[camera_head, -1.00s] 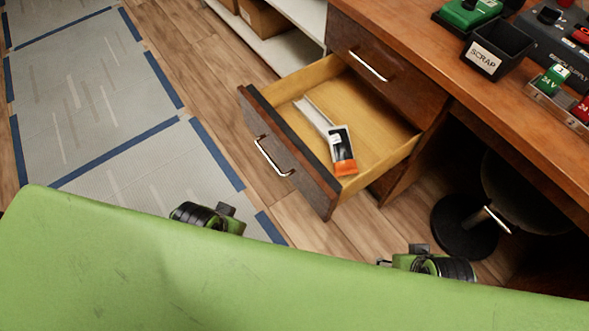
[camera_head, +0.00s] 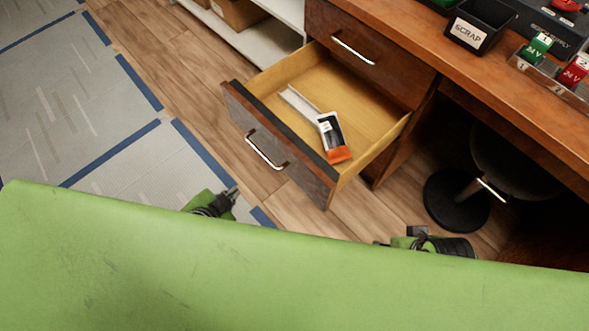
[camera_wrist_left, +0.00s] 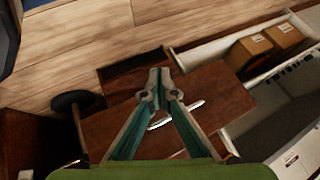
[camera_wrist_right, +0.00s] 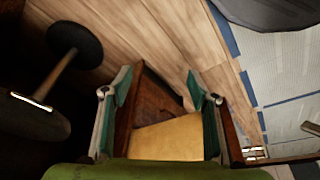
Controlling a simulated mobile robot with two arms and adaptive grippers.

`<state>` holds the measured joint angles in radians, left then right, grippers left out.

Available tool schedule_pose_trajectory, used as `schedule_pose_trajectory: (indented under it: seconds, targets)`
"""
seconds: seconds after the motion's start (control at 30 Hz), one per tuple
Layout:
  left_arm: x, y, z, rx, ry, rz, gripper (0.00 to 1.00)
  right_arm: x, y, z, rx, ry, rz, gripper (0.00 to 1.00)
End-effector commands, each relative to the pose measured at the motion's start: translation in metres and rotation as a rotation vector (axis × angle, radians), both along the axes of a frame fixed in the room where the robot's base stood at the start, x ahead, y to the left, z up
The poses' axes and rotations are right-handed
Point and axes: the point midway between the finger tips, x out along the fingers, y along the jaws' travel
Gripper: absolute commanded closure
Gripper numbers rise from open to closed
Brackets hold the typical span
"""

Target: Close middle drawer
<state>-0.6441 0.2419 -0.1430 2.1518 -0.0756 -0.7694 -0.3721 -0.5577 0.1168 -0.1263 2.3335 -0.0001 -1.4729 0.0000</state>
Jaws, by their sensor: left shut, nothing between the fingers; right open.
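The middle drawer (camera_head: 300,182) is pulled out below a closed upper drawer (camera_head: 392,72). Its dark front has a metal handle (camera_head: 265,151). A small orange, black and white package (camera_head: 333,138) lies inside it, beside a pale strip. My left gripper (camera_head: 235,190) is in front of the drawer front, apart from it and below the handle in the picture. In the left wrist view its fingers (camera_wrist_left: 160,76) are shut and empty, over a brown panel with a handle. My right gripper (camera_wrist_right: 160,94) is open and empty; pale drawer wood shows between its fingers. In the head view my green body hides most of it.
A wooden desk top (camera_head: 420,45) carries a black SCRAP bin (camera_head: 478,28) and electrical parts. A stool (camera_head: 455,200) stands under the desk at right. White shelving (camera_head: 255,40) with cardboard boxes is beyond the drawers. The floor left of the drawer is clear.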

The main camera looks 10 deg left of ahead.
Motion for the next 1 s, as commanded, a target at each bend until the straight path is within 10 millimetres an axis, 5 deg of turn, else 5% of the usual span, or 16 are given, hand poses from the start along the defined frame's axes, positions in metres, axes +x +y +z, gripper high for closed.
schedule_pose_trajectory:
  seconds: [0.27,0.5,0.8,1.0]
  targets:
    - [0.011,-0.017,0.025,0.250,-0.395,-0.422,1.00,-0.004,-0.001,0.013,0.001,-0.007,-0.001,0.46]
    - [-0.019,-0.049,0.062,0.442,-0.769,-0.743,1.00,-0.007,-0.002,0.024,0.001,-0.013,-0.001,0.46]
    - [-0.063,-0.070,0.094,0.549,-1.055,-0.914,1.00,-0.010,-0.002,0.032,0.000,-0.016,-0.002,0.46]
    - [-0.055,-0.079,0.098,0.556,-1.082,-0.922,1.00,-0.010,-0.002,0.030,0.000,-0.016,-0.002,0.46]
